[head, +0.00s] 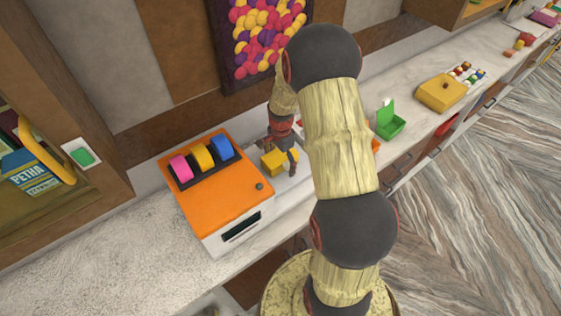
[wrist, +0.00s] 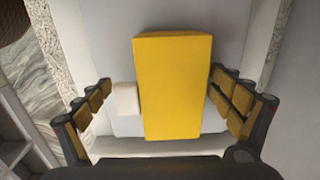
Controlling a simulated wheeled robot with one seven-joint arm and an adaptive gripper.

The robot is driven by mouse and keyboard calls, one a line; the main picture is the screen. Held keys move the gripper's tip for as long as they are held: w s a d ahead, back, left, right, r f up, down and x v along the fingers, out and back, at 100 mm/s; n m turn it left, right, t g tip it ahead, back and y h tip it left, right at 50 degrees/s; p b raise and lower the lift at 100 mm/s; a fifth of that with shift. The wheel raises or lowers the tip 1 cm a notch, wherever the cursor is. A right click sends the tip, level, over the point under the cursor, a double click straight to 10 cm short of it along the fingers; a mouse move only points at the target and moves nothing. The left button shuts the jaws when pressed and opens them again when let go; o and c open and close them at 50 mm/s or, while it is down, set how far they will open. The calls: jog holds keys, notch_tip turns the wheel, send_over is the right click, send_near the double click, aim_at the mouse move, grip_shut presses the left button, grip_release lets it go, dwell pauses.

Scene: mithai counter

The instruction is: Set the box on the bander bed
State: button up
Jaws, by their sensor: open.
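The yellow box (head: 274,163) sits on a pale flat surface just right of the orange machine (head: 225,195), which carries pink, yellow and blue rolls. In the wrist view the box (wrist: 173,85) stands between my fingers on a pale bed-like surface (wrist: 108,30). My gripper (head: 282,158) is open around the box. A gap shows on the left side, where a small white block (wrist: 124,98) stands against or close to the box. The right finger is close to the box; contact there is unclear. The box's underside is hidden.
An open green box (head: 391,122) and a larger yellow box (head: 441,93) stand farther along the counter to the right. The counter left of the machine is clear.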

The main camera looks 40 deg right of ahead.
aim_at(280, 159)
jog(key=shift+r, duration=0.1)
jog(key=a+r+n+t, duration=0.1)
jog(key=a+r+n, duration=0.3)
jog(key=r, duration=1.5)
jog(key=s+a+r+n+t, duration=0.2)
jog(key=s+a+r+n, duration=0.5)
jog(key=s+a, duration=0.2)
jog(key=s+a+r+n+t, duration=0.2)
jog(key=s+a+r+n, duration=0.5)
jog(key=s+a, duration=0.3)
jog(key=shift+a+r+n, duration=0.25)
jog(key=shift+r+n, duration=0.05)
jog(key=shift+r, duration=0.1)
